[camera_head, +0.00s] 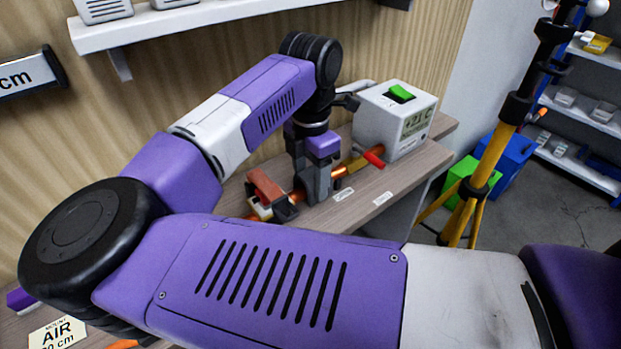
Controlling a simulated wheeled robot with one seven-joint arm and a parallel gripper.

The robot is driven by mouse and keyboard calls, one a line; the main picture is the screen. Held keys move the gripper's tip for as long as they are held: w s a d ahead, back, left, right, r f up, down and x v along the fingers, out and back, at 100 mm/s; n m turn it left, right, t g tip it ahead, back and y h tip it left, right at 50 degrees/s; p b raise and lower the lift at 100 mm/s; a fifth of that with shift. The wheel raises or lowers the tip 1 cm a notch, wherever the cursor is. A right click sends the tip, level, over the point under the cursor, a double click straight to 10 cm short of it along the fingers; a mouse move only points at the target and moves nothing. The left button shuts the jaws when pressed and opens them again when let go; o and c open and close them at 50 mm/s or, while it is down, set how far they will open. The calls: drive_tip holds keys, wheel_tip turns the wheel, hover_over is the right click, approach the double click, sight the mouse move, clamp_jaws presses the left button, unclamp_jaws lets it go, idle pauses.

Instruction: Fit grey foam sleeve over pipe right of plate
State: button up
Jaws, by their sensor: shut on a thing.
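A copper-orange pipe (343,172) runs slantwise along the wooden bench. My gripper (311,192) points down over the pipe and is shut at it. The grey foam sleeve is hard to tell from the dark grey fingers; what is gripped seems to be this sleeve, at the pipe. I cannot tell whether it sits around the pipe or only against it. A reddish-brown plate-like piece (265,187) stands just left of my gripper, on a dark and white mount. The pipe's left part is mostly hidden by my arm.
A grey box (394,118) with a green switch and display stands at the right, beside a red piece (374,159) on the pipe. Small labels (383,198) lie on the bench (420,160). A white shelf (180,25) overhangs the back. A yellow-black tripod (490,150) stands right.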

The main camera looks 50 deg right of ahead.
drive_tip(key=shift+f+b, duration=0.6)
drive_tip(key=shift+b, duration=0.05)
idle(0.7)
drive_tip(key=o, duration=1.8)
drive_tip(key=shift+o, duration=0.2)
drive_tip(key=shift+r, duration=0.1)
drive_tip(key=shift+r+p, duration=1.4)
drive_tip(key=shift+r, duration=2.05)
